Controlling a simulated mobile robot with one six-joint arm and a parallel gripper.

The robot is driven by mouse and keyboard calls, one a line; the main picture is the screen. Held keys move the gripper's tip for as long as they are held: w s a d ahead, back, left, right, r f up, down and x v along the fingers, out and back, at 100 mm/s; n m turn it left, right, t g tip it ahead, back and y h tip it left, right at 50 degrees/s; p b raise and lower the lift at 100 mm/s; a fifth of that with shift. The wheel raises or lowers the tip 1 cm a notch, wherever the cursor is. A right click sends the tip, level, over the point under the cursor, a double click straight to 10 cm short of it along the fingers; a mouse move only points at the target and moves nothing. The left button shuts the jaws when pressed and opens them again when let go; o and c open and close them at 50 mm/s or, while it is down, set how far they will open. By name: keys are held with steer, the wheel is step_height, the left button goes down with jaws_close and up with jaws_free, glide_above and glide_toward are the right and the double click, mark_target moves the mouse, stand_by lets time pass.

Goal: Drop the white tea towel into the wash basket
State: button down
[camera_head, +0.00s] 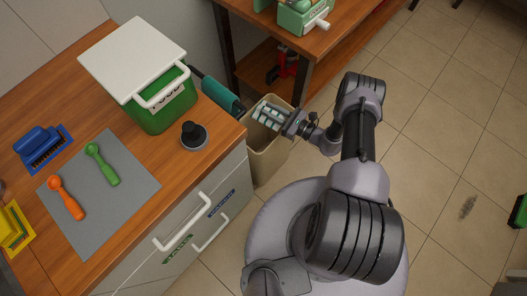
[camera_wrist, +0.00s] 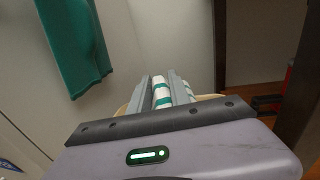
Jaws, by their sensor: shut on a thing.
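The white tea towel (camera_head: 267,119) has green stripes and is held between my gripper's fingers. It also shows in the wrist view (camera_wrist: 162,93) as a white and green strip between the two grey fingers. My gripper (camera_head: 275,117) is shut on it, over the open top of a beige basket (camera_head: 266,168) on the floor beside the counter. The basket's rim (camera_wrist: 124,109) shows partly behind my gripper in the wrist view. How far the towel hangs into the basket, and the basket's inside, are mostly hidden.
The counter (camera_head: 222,128) stands left of the basket, with a green box, black knob-topped item and mat with spoons. A teal cloth (camera_head: 220,95) hangs behind the counter's edge. A wooden table (camera_head: 330,40) stands behind the basket. The tiled floor at right is mostly clear.

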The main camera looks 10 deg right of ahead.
steer(key=c, duration=1.1)
jaws_free()
steer(key=p+v, duration=0.3)
steer(key=v, duration=1.4)
steer(key=shift+s+d+r, duration=0.1)
steer(key=shift+d+r, duration=0.05)
steer(key=shift+d, duration=0.05)
